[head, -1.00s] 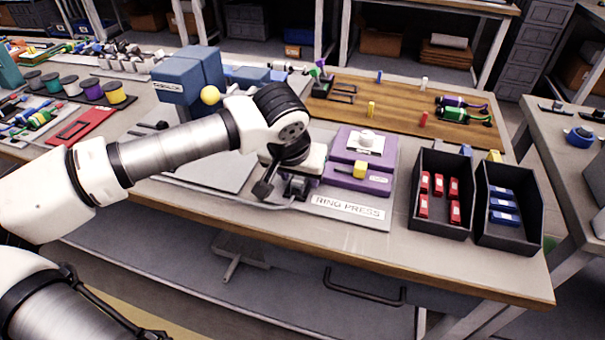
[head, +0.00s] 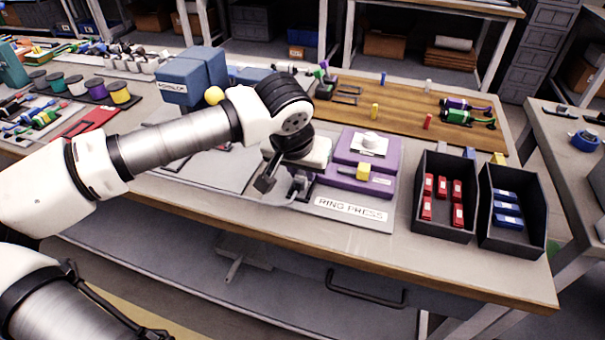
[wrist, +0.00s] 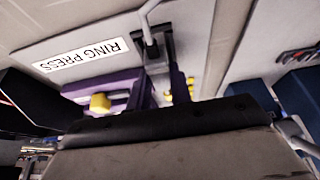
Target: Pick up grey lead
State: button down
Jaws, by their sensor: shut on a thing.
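My gripper (head: 298,190) is low over the grey plate of the ring press, left of the purple press block (head: 357,180). Its jaws are shut on a grey lead, whose thin grey end (head: 283,206) shows just below and left of the fingers. In the wrist view, the dark fingers (wrist: 158,48) close around the grey lead (wrist: 147,22), which runs on past them toward the picture's top. Most of the lead is hidden by the fingers and wrist. I cannot tell whether it still touches the plate.
A black bin of red parts (head: 428,232) and one of blue parts (head: 531,246) stand to the right. A blue machine (head: 190,76) stands behind the arm. A wooden board (head: 400,105) lies behind.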

notch_tip(320, 180, up, 18)
jog(key=shift+r, duration=0.25)
